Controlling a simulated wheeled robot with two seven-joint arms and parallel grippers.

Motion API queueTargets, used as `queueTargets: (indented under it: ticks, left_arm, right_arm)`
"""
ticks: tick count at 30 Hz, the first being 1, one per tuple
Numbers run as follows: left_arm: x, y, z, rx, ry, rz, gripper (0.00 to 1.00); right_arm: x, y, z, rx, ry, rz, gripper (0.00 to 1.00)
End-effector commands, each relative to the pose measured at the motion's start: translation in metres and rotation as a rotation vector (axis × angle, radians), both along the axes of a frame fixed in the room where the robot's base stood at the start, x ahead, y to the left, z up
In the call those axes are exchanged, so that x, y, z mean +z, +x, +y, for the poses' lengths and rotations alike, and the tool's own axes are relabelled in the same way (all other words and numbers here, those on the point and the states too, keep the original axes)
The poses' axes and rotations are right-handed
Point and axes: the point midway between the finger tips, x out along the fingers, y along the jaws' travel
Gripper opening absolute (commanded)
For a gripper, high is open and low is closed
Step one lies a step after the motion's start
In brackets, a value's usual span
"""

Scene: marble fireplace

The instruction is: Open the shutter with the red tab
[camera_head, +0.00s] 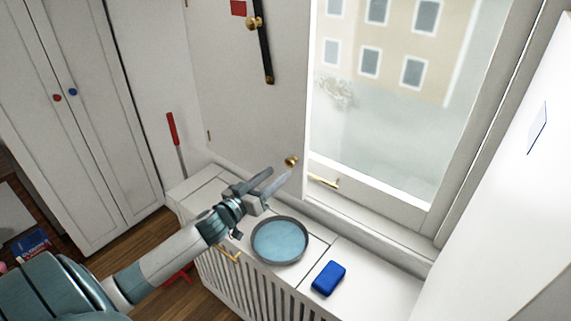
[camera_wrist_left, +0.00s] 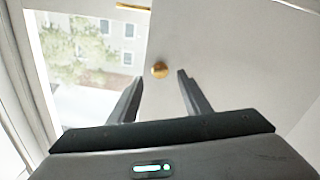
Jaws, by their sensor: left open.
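The shutter with the red tab (camera_head: 238,8) is the white panel (camera_head: 235,85) at the left of the window. Hinges show along its left edge. A small brass knob (camera_head: 291,161) sits low near its right edge. My left gripper (camera_head: 279,174) is open and empty, its fingers pointing at this knob from just below and left. In the left wrist view the knob (camera_wrist_left: 160,70) shows between and just beyond the fingertips (camera_wrist_left: 158,77), with no visible contact. A black bar (camera_head: 265,50) with a brass knob (camera_head: 254,23) is on the panel's upper part.
Below the window, the white sill (camera_head: 375,297) carries a round blue-grey dish (camera_head: 279,241) under my left gripper and a blue block (camera_head: 328,278). A brass window handle (camera_head: 324,181) is right of the knob. A white panel (camera_head: 515,190) stands at right, a cupboard (camera_head: 75,120) at left.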

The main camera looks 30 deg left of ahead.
Motion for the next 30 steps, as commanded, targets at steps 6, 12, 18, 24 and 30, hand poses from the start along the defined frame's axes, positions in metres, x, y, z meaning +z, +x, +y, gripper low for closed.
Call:
queueTargets:
  ticks: [6,12,18,24,30]
  left_arm:
    - [0.003,0.031,-0.002,0.000,0.000,-0.001,0.44]
    - [0.001,0.049,-0.004,0.001,0.001,-0.001,0.44]
    - [0.000,0.056,-0.004,0.000,-0.001,0.000,0.44]
    - [0.000,0.057,-0.004,0.000,0.000,0.000,0.44]
    - [0.000,0.056,-0.004,0.000,0.000,0.000,0.13]
  right_arm:
    - [0.010,0.000,0.000,0.000,0.000,0.000,0.31]
    - [0.015,0.000,0.000,0.000,0.000,0.000,0.31]
    - [0.016,0.000,0.000,0.000,0.000,0.000,0.31]
    - [0.016,0.000,0.000,0.001,0.000,0.000,0.31]
    - [0.016,0.000,0.000,0.001,0.000,0.000,0.31]
